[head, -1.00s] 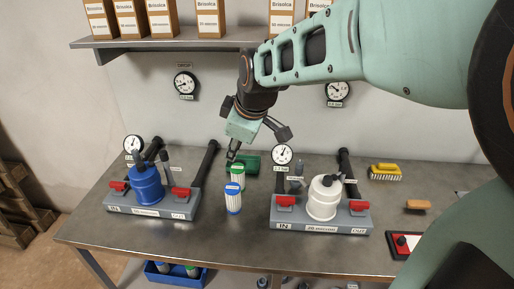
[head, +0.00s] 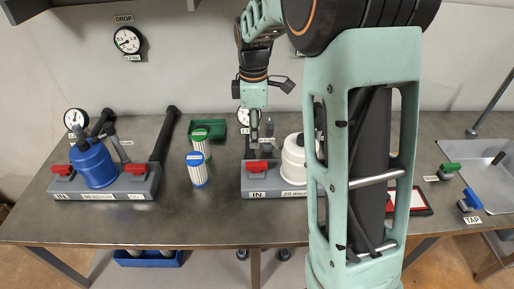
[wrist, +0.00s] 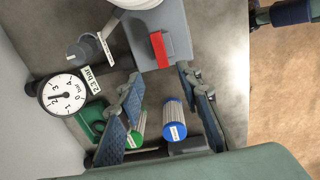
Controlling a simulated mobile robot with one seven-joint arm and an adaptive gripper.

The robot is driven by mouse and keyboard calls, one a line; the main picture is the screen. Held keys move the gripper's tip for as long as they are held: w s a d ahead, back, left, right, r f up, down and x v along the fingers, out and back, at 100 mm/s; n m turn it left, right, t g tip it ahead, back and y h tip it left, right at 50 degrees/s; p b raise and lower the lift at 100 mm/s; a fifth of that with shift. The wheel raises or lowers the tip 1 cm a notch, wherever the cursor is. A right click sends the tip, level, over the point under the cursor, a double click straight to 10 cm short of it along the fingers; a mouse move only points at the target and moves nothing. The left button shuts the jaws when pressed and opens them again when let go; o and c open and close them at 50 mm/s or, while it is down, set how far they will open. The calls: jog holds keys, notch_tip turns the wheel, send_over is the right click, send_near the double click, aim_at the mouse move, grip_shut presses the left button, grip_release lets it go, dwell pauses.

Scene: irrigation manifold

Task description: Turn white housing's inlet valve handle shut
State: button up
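The white housing (head: 293,160) stands on a grey base block labelled IN, partly behind my arm in the head view. Its red inlet valve handle (head: 258,165) is at the left end of the block. In the wrist view, the red handle (wrist: 158,48) lies just beyond my fingertips, and the white housing's edge (wrist: 138,3) shows at the top. My gripper (head: 254,135) points down above the inlet end. In the wrist view, its fingers (wrist: 160,80) are spread apart with nothing between them, and do not appear to touch the handle. The outlet handle is hidden.
A pressure gauge (wrist: 62,95) labelled 2.3 bar stands beside the inlet. Two filter cartridges (head: 197,168) and a green tray (head: 208,130) are to the left, then the blue housing (head: 92,163). A sink (head: 490,175) is at right.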

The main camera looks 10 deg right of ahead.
aim_at(257, 164)
jog(key=f, duration=1.1)
jog(key=shift+d+f, duration=0.25)
jog(key=shift+d, duration=0.05)
grip_shut()
